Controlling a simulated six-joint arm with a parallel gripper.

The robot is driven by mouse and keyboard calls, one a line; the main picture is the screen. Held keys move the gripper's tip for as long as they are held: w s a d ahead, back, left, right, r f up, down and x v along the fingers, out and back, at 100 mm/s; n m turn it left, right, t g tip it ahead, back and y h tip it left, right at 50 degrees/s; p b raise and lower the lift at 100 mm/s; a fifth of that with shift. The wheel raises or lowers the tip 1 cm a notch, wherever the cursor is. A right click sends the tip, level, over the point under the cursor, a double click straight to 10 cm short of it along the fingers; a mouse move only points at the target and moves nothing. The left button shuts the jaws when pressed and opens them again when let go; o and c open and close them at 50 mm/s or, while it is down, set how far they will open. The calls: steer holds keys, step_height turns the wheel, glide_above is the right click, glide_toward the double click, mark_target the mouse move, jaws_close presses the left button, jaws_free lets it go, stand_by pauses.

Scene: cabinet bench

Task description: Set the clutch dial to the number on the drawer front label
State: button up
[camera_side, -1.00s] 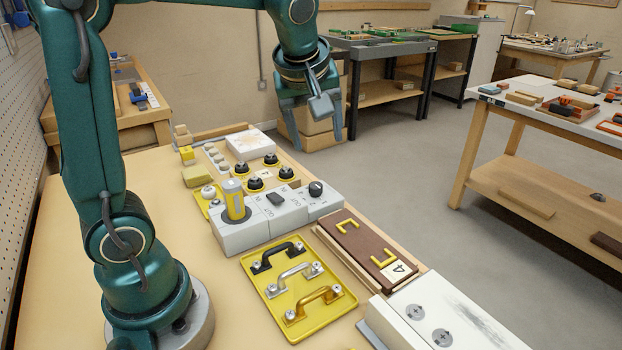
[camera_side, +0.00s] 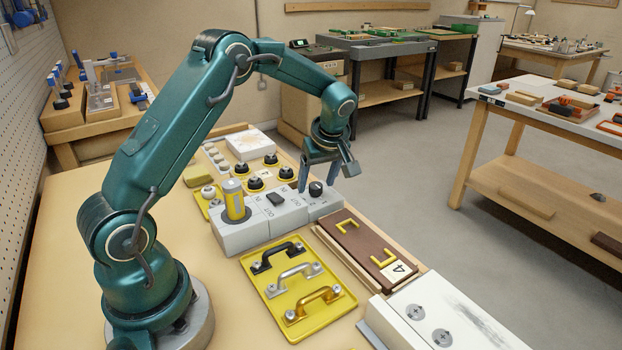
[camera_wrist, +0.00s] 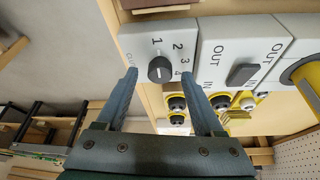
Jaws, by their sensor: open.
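The clutch dial (camera_side: 316,189) is a black round knob on the right end of a light grey block. In the wrist view, the dial (camera_wrist: 160,69) has numbers 1 to 4 around it; its exact setting is hard to read. The brown drawer front (camera_side: 350,236) lies to the right of the handles, with yellow pulls and a white label (camera_side: 398,269) reading 4. My gripper (camera_side: 325,180) is open and empty, pointing down above the dial. In the wrist view, the fingertips of my gripper (camera_wrist: 161,71) appear on either side of the knob, with gaps.
The grey block (camera_side: 240,236) also carries a yellow-banded cylinder (camera_side: 234,200) and a dark rocker switch (camera_side: 277,199). Black knobs (camera_side: 271,160) on yellow bases stand behind. A yellow tray (camera_side: 262,286) with several handles and a white box (camera_side: 440,318) are in front.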

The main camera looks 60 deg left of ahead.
steer(key=shift+a+f, duration=0.1)
steer(key=shift+f, duration=0.2)
jaws_close()
